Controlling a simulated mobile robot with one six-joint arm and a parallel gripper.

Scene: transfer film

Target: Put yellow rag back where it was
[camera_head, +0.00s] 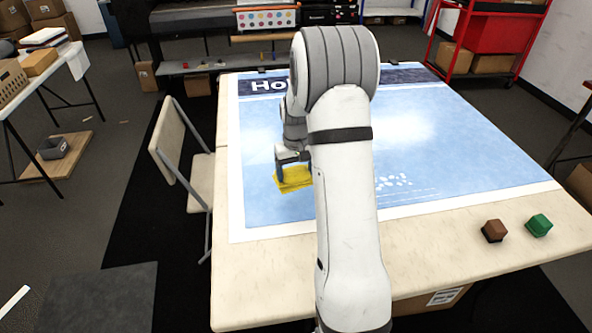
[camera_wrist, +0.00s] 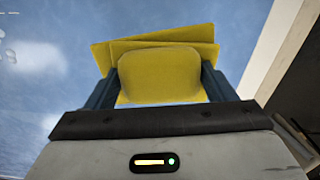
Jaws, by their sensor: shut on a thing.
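The yellow rag (camera_head: 293,180) is a folded cloth at the left part of the blue printed film (camera_head: 450,150). In the wrist view the rag (camera_wrist: 160,77) sits between the two dark fingers of my gripper (camera_wrist: 160,85), which is shut on it. In the head view my gripper (camera_head: 292,160) is just above the rag, partly hidden by my own arm. The rag is low over the film; I cannot tell whether it touches it.
A brown block (camera_head: 494,231) and a green block (camera_head: 539,225) stand on the bare front right of the table (camera_head: 275,275). A folding chair (camera_head: 185,160) stands at its left. A red cart (camera_head: 497,40) is behind at right. Much of the film is clear.

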